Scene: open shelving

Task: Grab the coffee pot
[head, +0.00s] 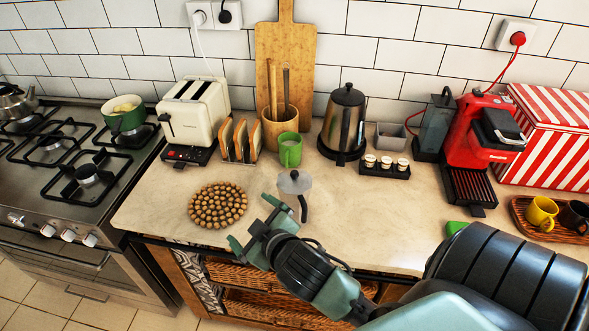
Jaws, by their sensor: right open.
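A small silver coffee pot (295,183) with a dark handle stands on the counter, in the middle of the head view. My right gripper (257,223) reaches in from the lower right. It is open and empty at the counter's front edge, below and left of the pot in the picture. My left gripper is out of view.
A green mug (289,150) stands just behind the pot. A round beaded trivet (217,205) lies to the left. A dark metal kettle (345,120), a small black tray with cups (384,167) and a red coffee machine (481,130) stand to the right.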

